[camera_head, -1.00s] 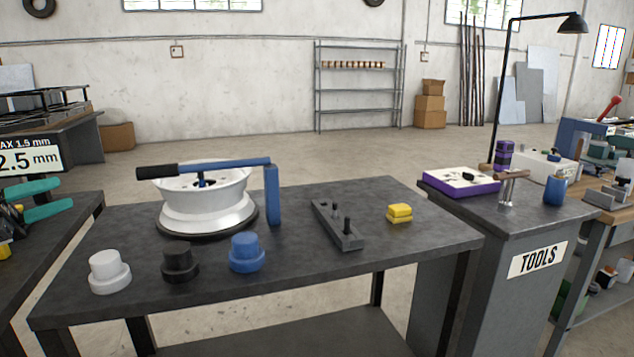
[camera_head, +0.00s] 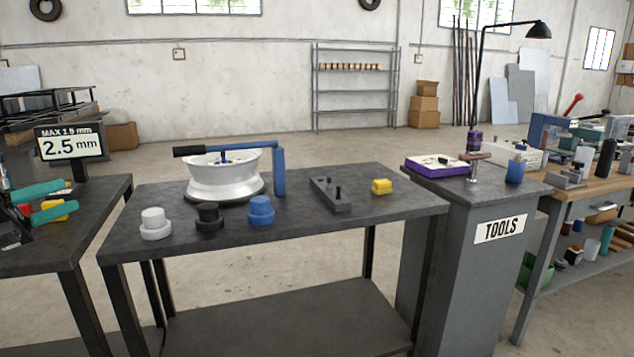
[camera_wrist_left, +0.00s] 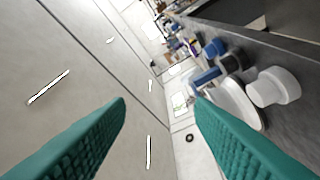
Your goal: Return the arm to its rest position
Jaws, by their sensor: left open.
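My left gripper (camera_head: 70,197) is at the left edge of the head view, in front of the left bench. Its two teal fingers are apart and nothing is between them. In the left wrist view the open gripper (camera_wrist_left: 162,105) shows both fingers, with the wall and ceiling between and a tilted view of the table's items beyond. The gripper is well left of the middle table (camera_head: 300,212) and touches nothing that I can see. My right gripper is not in view.
A tools cabinet (camera_head: 455,265) stands right. A gauge sign (camera_head: 70,146) stands left.

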